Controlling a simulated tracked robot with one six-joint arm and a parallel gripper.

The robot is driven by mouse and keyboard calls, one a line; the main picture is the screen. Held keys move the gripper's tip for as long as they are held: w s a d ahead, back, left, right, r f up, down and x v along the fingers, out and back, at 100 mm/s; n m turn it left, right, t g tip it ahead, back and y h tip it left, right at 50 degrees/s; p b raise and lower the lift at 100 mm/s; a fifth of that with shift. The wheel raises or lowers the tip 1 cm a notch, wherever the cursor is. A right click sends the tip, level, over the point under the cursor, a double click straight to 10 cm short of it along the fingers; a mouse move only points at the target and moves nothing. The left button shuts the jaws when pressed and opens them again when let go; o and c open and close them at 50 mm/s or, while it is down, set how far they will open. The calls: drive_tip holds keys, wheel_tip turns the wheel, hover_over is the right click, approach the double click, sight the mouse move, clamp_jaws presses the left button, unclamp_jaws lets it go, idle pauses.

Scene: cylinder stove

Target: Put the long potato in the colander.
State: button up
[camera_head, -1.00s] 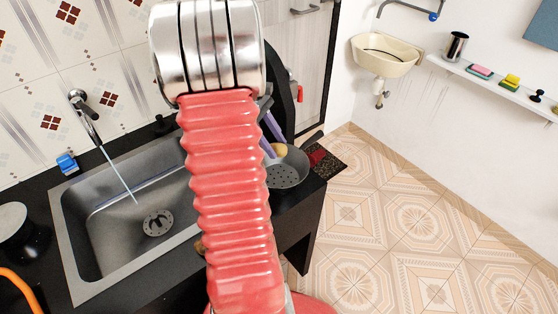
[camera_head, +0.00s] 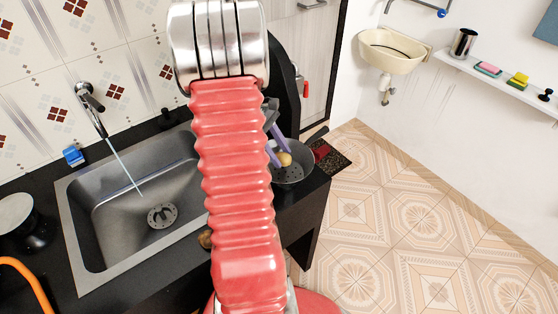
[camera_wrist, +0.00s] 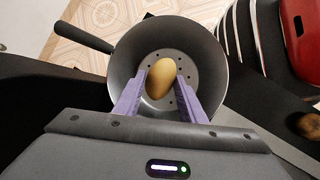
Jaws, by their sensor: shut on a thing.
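The long potato (camera_wrist: 160,78) is yellow-brown and sits between the purple fingers of my gripper (camera_wrist: 160,90) in the wrist view. My gripper is shut on it. The colander (camera_wrist: 206,58) is a grey round pan with holes and a dark handle, and it lies behind the potato in this view. In the head view the potato (camera_head: 284,159) shows at the fingertips of my gripper (camera_head: 277,152), over the colander (camera_head: 292,175) at the counter's right end. I cannot tell whether the potato touches the colander's bottom. My red arm hides part of the scene.
A sink (camera_head: 100,225) with running water is left of my arm. A brown round thing (camera_head: 205,239) lies on the dark counter beside my arm, and it also seems to show at the right in the wrist view (camera_wrist: 308,124). Tiled floor is open to the right.

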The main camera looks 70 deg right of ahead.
drive_tip(key=shift+f, duration=0.1)
drive_tip(key=shift+f, duration=1.8)
drive_tip(key=o, duration=1)
drive_tip(key=shift+f, duration=0.1)
drive_tip(key=shift+c, duration=0.2)
drive_tip(key=v, duration=1.2)
